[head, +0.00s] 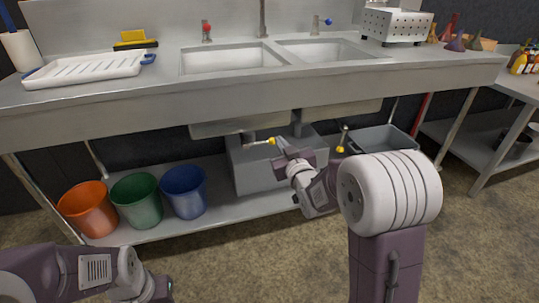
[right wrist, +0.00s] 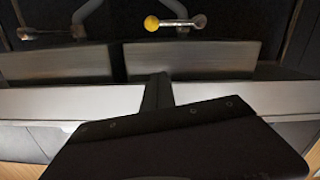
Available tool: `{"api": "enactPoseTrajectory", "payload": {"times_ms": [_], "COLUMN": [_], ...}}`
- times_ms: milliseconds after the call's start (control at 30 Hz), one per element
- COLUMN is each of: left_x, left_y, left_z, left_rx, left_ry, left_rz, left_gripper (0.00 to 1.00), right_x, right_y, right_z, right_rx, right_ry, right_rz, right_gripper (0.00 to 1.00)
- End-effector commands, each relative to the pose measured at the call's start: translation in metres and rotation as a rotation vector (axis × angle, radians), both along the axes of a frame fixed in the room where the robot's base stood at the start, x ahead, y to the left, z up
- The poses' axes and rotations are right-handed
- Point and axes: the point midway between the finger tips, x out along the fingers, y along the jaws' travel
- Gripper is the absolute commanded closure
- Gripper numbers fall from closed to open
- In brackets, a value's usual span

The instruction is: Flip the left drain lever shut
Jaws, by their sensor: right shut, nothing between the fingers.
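The left drain lever (head: 258,143) is a thin metal rod with a yellow knob, under the left sink basin. In the head view its rod lies roughly level and the knob end points right. My right gripper (head: 279,145) is shut and empty, close beside the knob. A lever with a yellow knob (right wrist: 152,23) also shows in the right wrist view, beyond the shut fingers (right wrist: 158,80); whether they touch is unclear. The right drain lever (head: 341,143) has its yellow knob low, under the right basin. My left gripper (head: 160,289) is partly in view at the bottom left, its fingers unclear.
Orange (head: 89,208), green (head: 137,200) and blue (head: 184,191) buckets stand on the lower shelf (head: 220,209). A grey box (head: 252,170) sits below the left lever and a grey bin (head: 384,137) stands to the right. The counter's front edge (head: 150,108) overhangs the levers.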

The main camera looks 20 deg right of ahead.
Motion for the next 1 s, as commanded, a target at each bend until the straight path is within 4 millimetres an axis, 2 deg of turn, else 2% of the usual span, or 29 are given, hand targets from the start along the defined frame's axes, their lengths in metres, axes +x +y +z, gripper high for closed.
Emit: {"api": "enactPoseTrajectory", "payload": {"times_ms": [33, 67, 433, 533, 667, 1000], "left_x": [0.0, 0.0, 0.0, 0.001, 0.001, 0.0], "left_y": [0.0, 0.0, 0.0, 0.0, 0.0, 0.0], "left_z": [-0.011, -0.012, -0.01, -0.011, -0.016, -0.042], "left_rx": [0.0, 0.0, 0.0, 0.0, 0.0, 0.0], "left_ry": [-0.001, -0.001, -0.001, -0.001, -0.001, -0.001], "left_rz": [0.0, 0.0, 0.0, 0.0, 0.0, 0.0], "left_gripper": [0.64, 0.64, 0.64, 0.64, 0.64, 0.64], "right_x": [0.0, 0.0, 0.001, 0.007, 0.03, 0.103], "right_y": [-0.001, -0.001, -0.001, -0.001, 0.0, 0.002], "right_z": [-0.011, -0.012, -0.01, -0.011, -0.014, -0.019], "right_rx": [0.0, 0.0, 0.0, 0.001, 0.001, 0.0], "right_ry": [0.001, 0.001, 0.002, 0.001, 0.001, 0.0], "right_rz": [-0.001, -0.002, -0.002, -0.002, -0.002, -0.002], "right_gripper": [1.0, 1.0, 1.0, 1.0, 1.0, 1.0]}}
